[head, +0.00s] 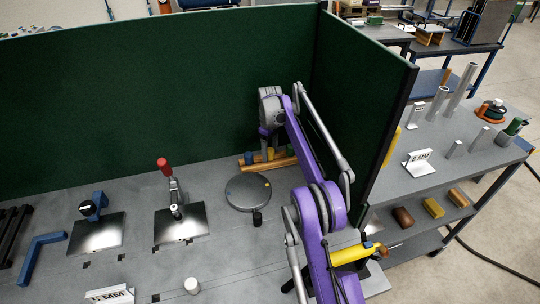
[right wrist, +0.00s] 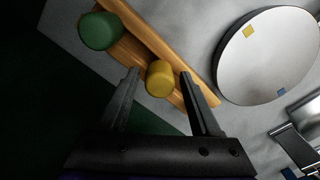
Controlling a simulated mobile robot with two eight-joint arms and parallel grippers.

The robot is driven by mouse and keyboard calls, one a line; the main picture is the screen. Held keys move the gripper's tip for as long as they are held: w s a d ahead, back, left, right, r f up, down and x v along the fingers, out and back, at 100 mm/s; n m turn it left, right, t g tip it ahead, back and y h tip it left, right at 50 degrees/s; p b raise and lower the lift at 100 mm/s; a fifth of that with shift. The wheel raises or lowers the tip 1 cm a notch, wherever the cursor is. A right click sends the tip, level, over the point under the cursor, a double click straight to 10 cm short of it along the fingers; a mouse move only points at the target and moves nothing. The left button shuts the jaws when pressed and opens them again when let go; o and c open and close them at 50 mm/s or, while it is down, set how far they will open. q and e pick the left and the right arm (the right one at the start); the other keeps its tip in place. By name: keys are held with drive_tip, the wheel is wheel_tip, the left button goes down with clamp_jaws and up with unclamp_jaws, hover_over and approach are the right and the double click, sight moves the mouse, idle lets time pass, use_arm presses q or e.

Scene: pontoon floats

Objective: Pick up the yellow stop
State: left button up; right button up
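The yellow stop (right wrist: 159,79) is a short rounded cylinder on a wooden rack (right wrist: 146,40). In the head view, it (head: 271,154) stands between a blue stop (head: 248,158) and a green stop (head: 290,150). My right gripper (right wrist: 159,73) is open, with one finger on each side of the yellow stop. Gaps show on both sides, and I cannot tell whether either finger touches it. In the head view, the right gripper (head: 268,146) points down over the rack. The green stop also shows in the right wrist view (right wrist: 100,31). My left gripper is out of view.
A round grey disc (head: 247,190) with coloured marks is in front of the rack. A red-handled clamp (head: 170,185) on a plate stands to the left. Green partition walls (head: 150,90) rise close behind and right of the rack.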

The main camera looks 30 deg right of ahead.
clamp_jaws()
drive_tip(key=shift+r, duration=0.1)
